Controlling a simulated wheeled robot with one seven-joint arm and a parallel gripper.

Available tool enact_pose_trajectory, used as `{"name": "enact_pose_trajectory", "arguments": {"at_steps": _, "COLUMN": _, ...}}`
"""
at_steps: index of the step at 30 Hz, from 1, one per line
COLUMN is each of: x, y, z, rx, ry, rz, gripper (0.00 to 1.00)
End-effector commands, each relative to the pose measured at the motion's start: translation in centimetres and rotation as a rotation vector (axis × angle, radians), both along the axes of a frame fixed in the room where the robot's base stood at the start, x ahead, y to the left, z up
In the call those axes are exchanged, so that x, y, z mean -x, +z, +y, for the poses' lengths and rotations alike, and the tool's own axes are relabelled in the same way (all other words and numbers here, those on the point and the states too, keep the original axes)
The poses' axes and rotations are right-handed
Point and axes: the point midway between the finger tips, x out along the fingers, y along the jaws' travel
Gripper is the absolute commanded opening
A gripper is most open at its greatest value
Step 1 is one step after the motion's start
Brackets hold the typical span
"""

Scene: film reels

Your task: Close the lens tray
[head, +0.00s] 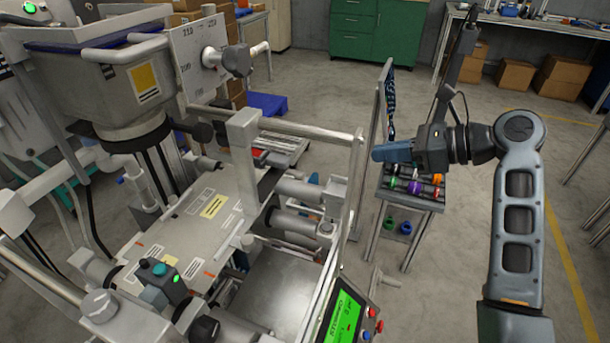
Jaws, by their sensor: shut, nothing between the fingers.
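I cannot tell for sure which part is the lens tray. A flat metal tray-like surface (278,283) shows low in the frame of the grey machine (120,95), between the rods and the green-screen panel. Whether it is open or shut is unclear. My gripper (377,153) is at right of centre, its blue fingers closed together and pointing left. It is empty, in front of a small parts stand and to the right of the machine's upright frame. No contact with the machine is visible.
A small stand (408,199) with coloured parts is behind my gripper. A control panel with a green screen (344,318) is at the bottom. A metal rail (310,132) and upright edges border the machine. A green cabinet (375,30) and cardboard boxes (562,77) stand behind open floor.

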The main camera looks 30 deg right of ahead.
Motion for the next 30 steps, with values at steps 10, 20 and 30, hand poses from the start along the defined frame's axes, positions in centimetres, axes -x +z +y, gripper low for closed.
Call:
{"name": "enact_pose_trajectory", "arguments": {"at_steps": 10, "x": 2.0, "y": 0.0, "z": 4.8, "rx": -0.058, "ry": 0.06, "rz": -0.106, "gripper": 0.0}}
{"name": "enact_pose_trajectory", "arguments": {"at_steps": 20, "x": -1.9, "y": -1.6, "z": 7.7, "rx": -0.058, "ry": 0.063, "rz": -0.103, "gripper": 0.0}}
{"name": "enact_pose_trajectory", "arguments": {"at_steps": 30, "x": -6.8, "y": -2.9, "z": 11.1, "rx": -0.056, "ry": 0.059, "rz": -0.104, "gripper": 0.0}}
